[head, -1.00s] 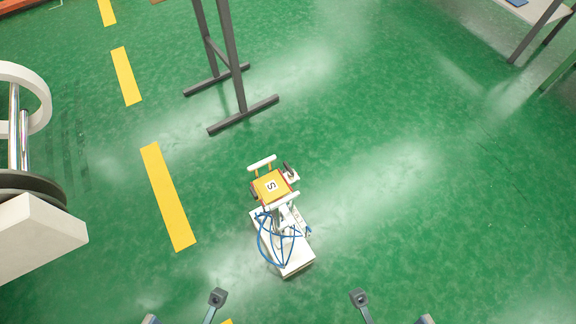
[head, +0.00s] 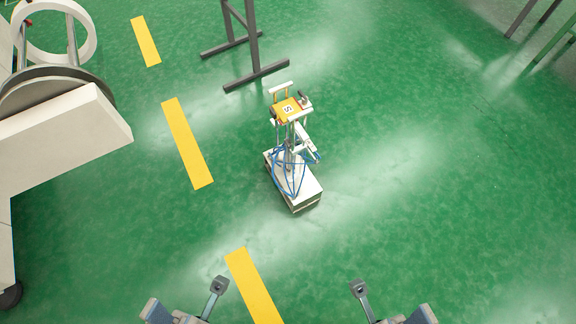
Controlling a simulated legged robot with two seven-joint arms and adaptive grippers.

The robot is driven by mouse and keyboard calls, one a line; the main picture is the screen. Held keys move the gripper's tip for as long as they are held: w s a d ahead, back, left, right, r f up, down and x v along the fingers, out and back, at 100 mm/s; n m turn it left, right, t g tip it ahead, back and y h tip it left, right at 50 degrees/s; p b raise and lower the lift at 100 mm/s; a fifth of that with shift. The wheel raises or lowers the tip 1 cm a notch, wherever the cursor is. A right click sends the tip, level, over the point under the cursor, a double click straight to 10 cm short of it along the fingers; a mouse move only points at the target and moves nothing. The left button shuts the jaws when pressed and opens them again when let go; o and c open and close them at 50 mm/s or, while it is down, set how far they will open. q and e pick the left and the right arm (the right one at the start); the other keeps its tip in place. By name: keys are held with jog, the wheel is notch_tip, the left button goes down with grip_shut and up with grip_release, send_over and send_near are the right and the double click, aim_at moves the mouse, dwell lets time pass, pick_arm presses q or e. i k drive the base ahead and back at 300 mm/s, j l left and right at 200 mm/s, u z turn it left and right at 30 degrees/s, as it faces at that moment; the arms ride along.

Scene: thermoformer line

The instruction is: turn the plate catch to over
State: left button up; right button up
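A small device on a white box-like base (head: 298,190) stands on the green floor ahead of me, near the middle of the head view. Its top carries an orange plate (head: 279,111) with a white label marked S. A small dark lever (head: 303,96) sits at the plate's right side; I cannot tell if it is the plate catch or how it is turned. My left gripper (head: 186,297) and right gripper (head: 390,300) are at the bottom edge, partly cut off. Their finger parts look spread and empty, well short of the device.
Blue cables (head: 289,178) loop around the device's post. A large white machine (head: 62,130) with a ring stands at the left. A dark metal stand (head: 255,77) is behind the device. Yellow floor dashes (head: 187,143) run on the left.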

aim_at(304, 98)
jog(key=i+l, duration=0.1)
jog(key=i, duration=0.75)
